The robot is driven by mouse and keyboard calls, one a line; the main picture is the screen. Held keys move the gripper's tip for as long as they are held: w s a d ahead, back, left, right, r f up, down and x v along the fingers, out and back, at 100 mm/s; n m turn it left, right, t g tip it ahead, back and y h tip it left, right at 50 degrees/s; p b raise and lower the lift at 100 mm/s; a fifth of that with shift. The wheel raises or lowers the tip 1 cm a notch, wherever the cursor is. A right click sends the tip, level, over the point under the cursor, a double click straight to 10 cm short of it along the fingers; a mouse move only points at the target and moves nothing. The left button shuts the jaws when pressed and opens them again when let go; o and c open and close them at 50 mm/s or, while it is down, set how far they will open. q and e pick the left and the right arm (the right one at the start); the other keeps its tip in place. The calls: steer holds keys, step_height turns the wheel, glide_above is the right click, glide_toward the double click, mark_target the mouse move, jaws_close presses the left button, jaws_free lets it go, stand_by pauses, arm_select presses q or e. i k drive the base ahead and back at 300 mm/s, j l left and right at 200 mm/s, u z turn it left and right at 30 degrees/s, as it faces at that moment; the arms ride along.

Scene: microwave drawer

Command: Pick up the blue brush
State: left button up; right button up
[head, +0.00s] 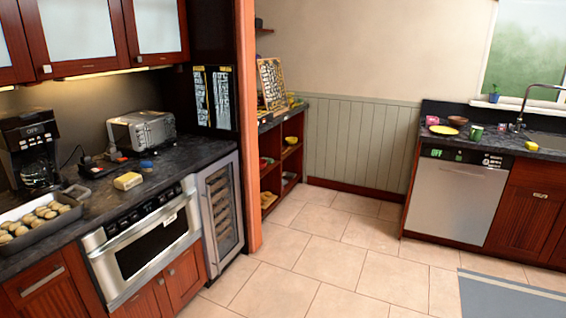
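A microwave drawer (148,246) sits below. The tiled floor (335,255) is mostly clear.

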mark_target(146, 165)
steer(key=i+l, duration=0.15)
steer(key=i, duration=0.45)
steer(key=i+l+u, duration=0.1)
steer(key=i, duration=0.5)
steer(key=i+j+u, duration=0.1)
steer(key=i+u, duration=0.2)
steer(key=i, duration=0.4)
steer(key=i+u, duration=0.3)
steer(key=i, duration=0.4)
steer(key=i+l+u, duration=0.3)
steer(key=i, duration=0.4)
steer(key=i+u, duration=0.35)
steer(key=i, duration=0.35)
